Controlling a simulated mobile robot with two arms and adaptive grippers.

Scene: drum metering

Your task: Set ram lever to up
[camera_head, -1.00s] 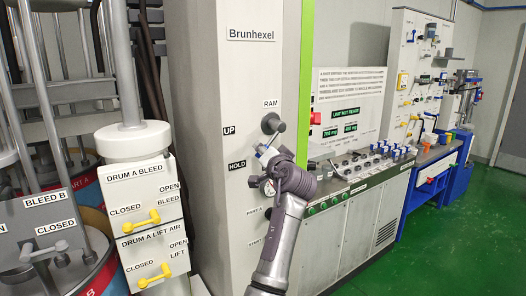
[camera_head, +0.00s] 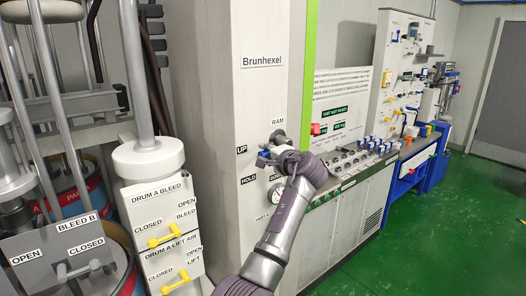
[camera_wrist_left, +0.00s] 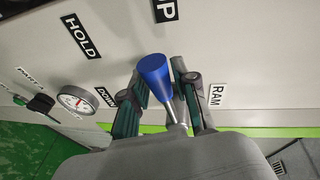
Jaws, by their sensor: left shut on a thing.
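The ram lever (camera_wrist_left: 154,72) has a blue tapered knob on a metal shaft. In the head view its blue tip (camera_head: 263,154) points left, close to the UP label (camera_head: 241,150) and above the HOLD label (camera_head: 248,180). My left gripper (camera_head: 273,152) is at the lever below the RAM label (camera_head: 278,121). In the left wrist view the gripper (camera_wrist_left: 160,98) has one finger on each side of the lever and is shut on it. The fingers partly hide the shaft. My right gripper is not in view.
A round gauge (camera_head: 277,192) sits below the lever on the grey cabinet (camera_head: 225,60). Drum A valve panels with yellow handles (camera_head: 166,236) stand at left. A console with several knobs (camera_head: 350,160) is at right. Green floor (camera_head: 420,230) is open at right.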

